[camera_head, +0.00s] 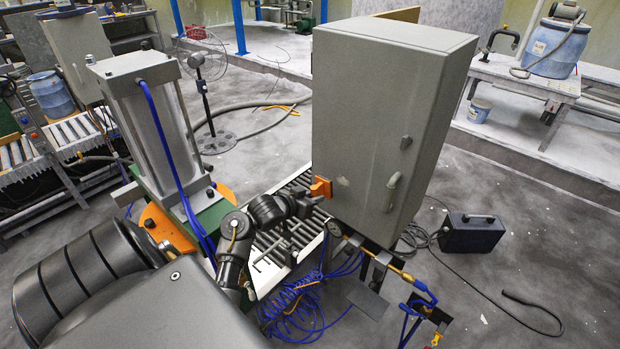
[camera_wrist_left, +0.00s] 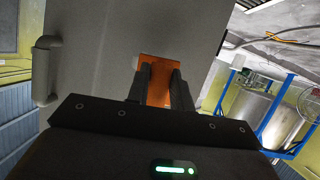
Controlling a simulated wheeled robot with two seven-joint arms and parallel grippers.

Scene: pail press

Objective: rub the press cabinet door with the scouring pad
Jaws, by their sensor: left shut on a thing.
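The press cabinet (camera_head: 385,110) is a tall grey box in the middle of the head view. My left gripper (camera_head: 309,196) is at the door's lower left and is shut on the orange scouring pad (camera_head: 321,187). The pad is at the door face; I cannot tell for sure whether it touches. In the left wrist view the pad (camera_wrist_left: 158,78) sits between the two dark fingers, with the grey door (camera_wrist_left: 95,60) behind it. My right gripper is not in view.
A roller conveyor (camera_head: 290,225) runs below the cabinet. A press column (camera_head: 150,130) with an orange base stands left of my arm. Blue coiled hose (camera_head: 295,305) hangs below.

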